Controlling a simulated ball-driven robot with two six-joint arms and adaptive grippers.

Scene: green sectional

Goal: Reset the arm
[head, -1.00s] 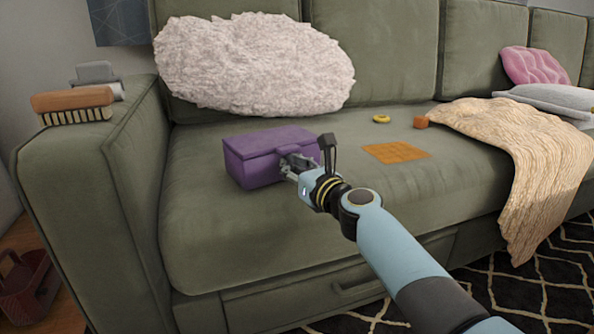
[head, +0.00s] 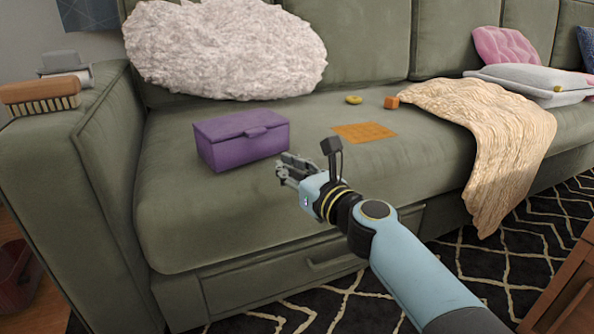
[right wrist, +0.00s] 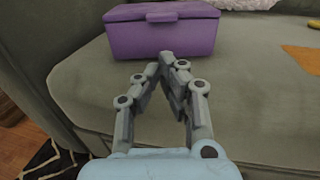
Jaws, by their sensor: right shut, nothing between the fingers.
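My right gripper (head: 284,168) is in front of the sofa seat, a little to the right of and nearer than the purple box. In the right wrist view its fingers (right wrist: 165,62) meet at the tips, shut and empty. The purple box (head: 243,145) sits on the green sofa seat with its lid closed. It also shows in the right wrist view (right wrist: 160,38), just beyond the fingertips and apart from them. My left gripper is not in view.
The green sofa (head: 200,225) fills the view. An orange square (head: 364,132), a yellow ring (head: 354,100) and a small orange block (head: 391,102) lie on the seat. A beige blanket (head: 490,140) hangs over the front edge. A brush (head: 40,94) rests on the left armrest. A wooden piece (head: 565,290) stands at lower right.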

